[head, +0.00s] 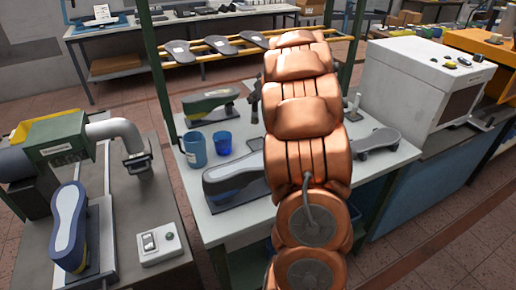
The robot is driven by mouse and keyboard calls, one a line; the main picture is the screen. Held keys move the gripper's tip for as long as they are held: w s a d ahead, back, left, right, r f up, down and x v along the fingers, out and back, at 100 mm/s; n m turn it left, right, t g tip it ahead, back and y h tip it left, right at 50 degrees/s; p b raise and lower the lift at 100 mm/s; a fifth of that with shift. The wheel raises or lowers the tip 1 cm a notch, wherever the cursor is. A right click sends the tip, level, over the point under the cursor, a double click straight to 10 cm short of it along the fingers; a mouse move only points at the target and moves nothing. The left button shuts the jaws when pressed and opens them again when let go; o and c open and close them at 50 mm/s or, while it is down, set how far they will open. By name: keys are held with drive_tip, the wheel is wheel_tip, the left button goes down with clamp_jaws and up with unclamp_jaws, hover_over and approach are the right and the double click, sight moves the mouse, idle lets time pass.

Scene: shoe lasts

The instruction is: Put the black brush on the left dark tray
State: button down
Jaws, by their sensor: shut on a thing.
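My copper-coloured arm fills the middle of the head view and hides the centre of the white workbench (232,228). My gripper is not visible; the arm covers the place where its end would show. I cannot make out the black brush for certain.
A blue mug (195,150) and blue cup (222,143) stand left of my arm. Shoe lasts include a grey one (232,172) and a green-grey one (210,105). A white machine (420,85) stands right. A machine with a blue last (68,228) stands left.

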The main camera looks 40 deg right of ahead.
sight(258, 122)
drive_tip(key=shift+s+d+f, duration=0.2)
drive_tip(key=shift+d+f, duration=0.05)
drive_tip(key=shift+d, duration=0.15)
wheel_tip(258, 122, down, 10)
drive_tip(key=shift+r+p, duration=0.15)
drive_tip(key=shift+p, duration=0.8)
drive_tip(key=c, duration=1)
unclamp_jaws()
drive_tip(key=shift+c, duration=0.2)
